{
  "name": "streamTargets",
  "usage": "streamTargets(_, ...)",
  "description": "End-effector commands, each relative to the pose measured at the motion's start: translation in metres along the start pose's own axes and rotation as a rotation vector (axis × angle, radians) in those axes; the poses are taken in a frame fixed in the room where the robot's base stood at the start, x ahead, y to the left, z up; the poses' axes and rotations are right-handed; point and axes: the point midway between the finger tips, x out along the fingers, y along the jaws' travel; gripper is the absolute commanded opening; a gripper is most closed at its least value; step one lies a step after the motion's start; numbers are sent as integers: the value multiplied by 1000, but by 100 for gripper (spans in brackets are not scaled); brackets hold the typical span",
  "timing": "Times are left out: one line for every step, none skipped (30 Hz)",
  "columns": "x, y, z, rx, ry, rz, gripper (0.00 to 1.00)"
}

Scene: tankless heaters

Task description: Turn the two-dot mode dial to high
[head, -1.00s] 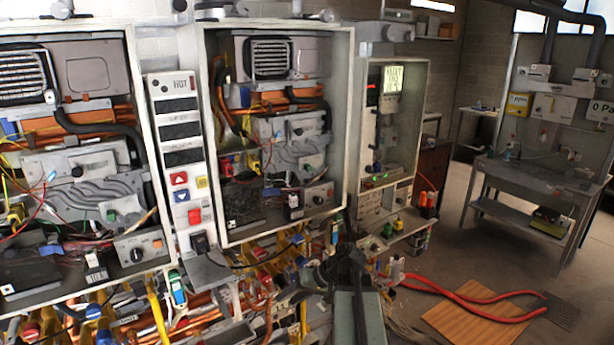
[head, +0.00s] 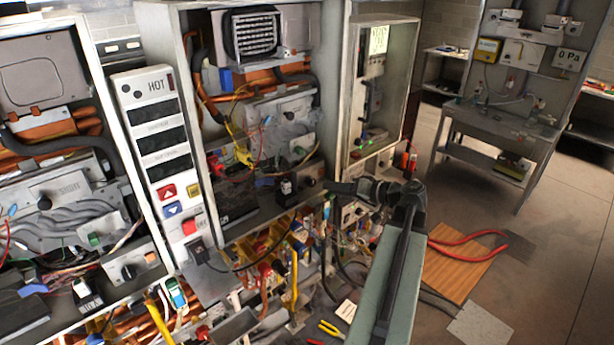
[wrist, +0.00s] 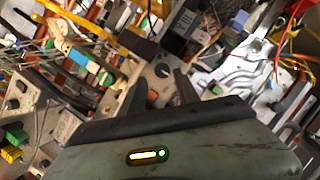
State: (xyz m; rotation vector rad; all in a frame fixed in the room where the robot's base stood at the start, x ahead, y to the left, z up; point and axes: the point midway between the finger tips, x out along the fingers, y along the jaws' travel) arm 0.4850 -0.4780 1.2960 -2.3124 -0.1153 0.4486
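A grey panel with a round dark dial (wrist: 163,70) lies just ahead of my gripper (wrist: 160,90) in the wrist view. The two dark fingers are apart, and nothing is held between them. In the head view my gripper (head: 334,186) points left at the lower right corner of the middle open heater cabinet. A dark dial (head: 310,181) sits on a grey box there, close to the fingertips. A similar dial (head: 128,272) is on the left heater. The dots and the setting of the dials are too small to read. Contact with the dial cannot be told.
A white control column (head: 158,150) marked HOT stands between the left and middle cabinets. Pipes and yellow valves crowd the space below. A narrower open cabinet (head: 350,130) stands to the right. Red hoses (head: 470,243) and a wooden board (head: 460,272) lie on the floor.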

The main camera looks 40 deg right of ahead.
Motion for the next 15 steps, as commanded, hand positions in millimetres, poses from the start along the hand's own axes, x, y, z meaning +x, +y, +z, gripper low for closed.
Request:
streamTargets(-4,-1,-3,-1,7,0,38)
streamTargets(-5,-1,-4,-1,11,-1,38)
streamTargets(-6,-1,-5,-2,14,-1,38)
streamTargets(-6,-1,-5,-2,15,-2,38)
streamTargets(-6,-1,-6,-2,16,-2,38)
streamTargets(-6,-1,-6,-2,17,-3,38)
streamTargets(-6,-1,-6,-2,17,-3,38)
streamTargets(-6,-1,-5,-3,17,-3,38)
streamTargets(-4,0,-5,-3,16,-3,38)
streamTargets(-1,0,-5,-3,16,-4,38)
streamTargets(3,0,-5,-3,15,-4,38)
streamTargets(9,1,-4,-3,15,-4,38)
streamTargets(14,1,-4,-3,14,-4,38)
streamTargets(20,1,-4,-3,14,-4,38)
streamTargets(28,1,-4,-3,13,-5,38)
